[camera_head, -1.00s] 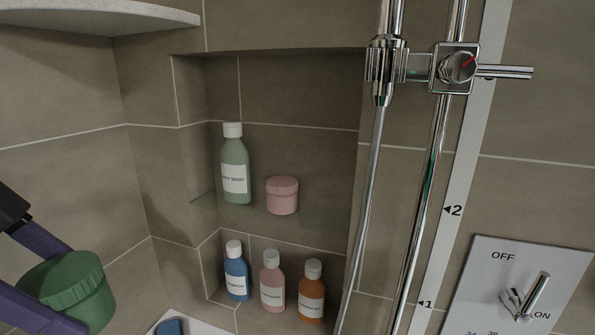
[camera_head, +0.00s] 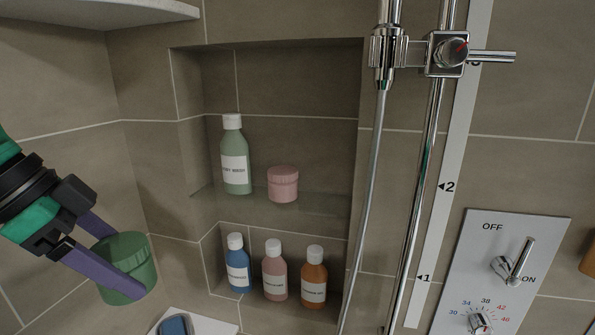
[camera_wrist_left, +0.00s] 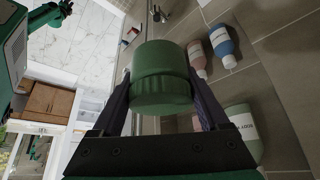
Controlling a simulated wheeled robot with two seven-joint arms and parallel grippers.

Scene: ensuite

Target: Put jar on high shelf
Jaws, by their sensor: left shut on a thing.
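A green jar with a ribbed lid (camera_head: 126,262) is at the lower left of the head view. My left gripper (camera_head: 118,256) is shut on it, with a purple finger on either side, and holds it in the air left of the wall niche. The jar (camera_wrist_left: 161,80) also shows between the fingers in the left wrist view. The niche has a high shelf (camera_head: 245,203), carrying a green body wash bottle (camera_head: 235,160) at left and a pink jar (camera_head: 283,184) beside it. Bare shelf shows to the right of the pink jar.
Blue (camera_head: 237,265), pink (camera_head: 274,272) and orange (camera_head: 314,278) bottles stand in the lower niche. A shower rail and hose (camera_head: 376,160) run down right of the niche. A pale corner shelf (camera_head: 100,10) juts out at upper left.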

